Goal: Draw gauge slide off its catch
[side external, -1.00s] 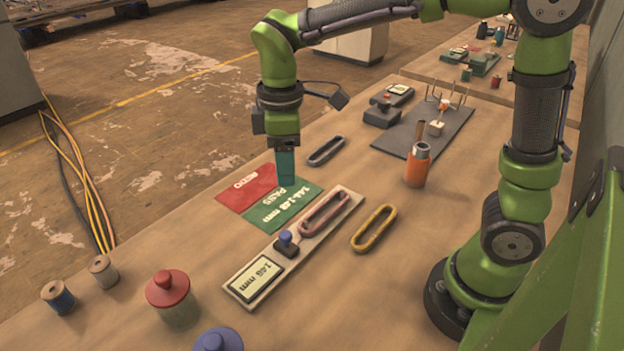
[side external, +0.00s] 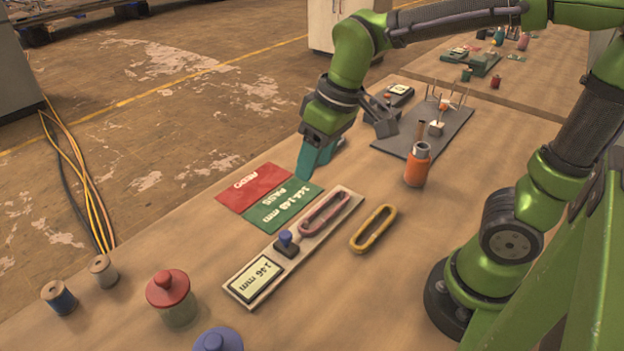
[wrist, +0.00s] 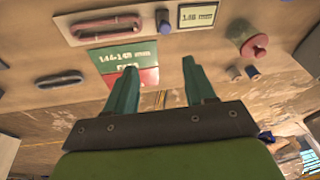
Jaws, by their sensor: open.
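The gauge (side external: 250,287) is a pale strip lying on the bench, with a small display (side external: 256,277) at its near end. A blue-knobbed slide (side external: 286,242) stands beside the display. A pink oval link (side external: 325,212) lies on the strip's far part. In the wrist view the slide (wrist: 163,22) and link (wrist: 103,27) show at the top. The catch is too small to tell.
Red and green cards (side external: 281,207) lie left of the gauge. A yellow oval link (side external: 373,229) lies to its right, near an orange cylinder (side external: 417,167). A dark oval link (wrist: 58,80) shows in the wrist view. A red-lidded jar (side external: 170,298) and spools stand at the near left.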

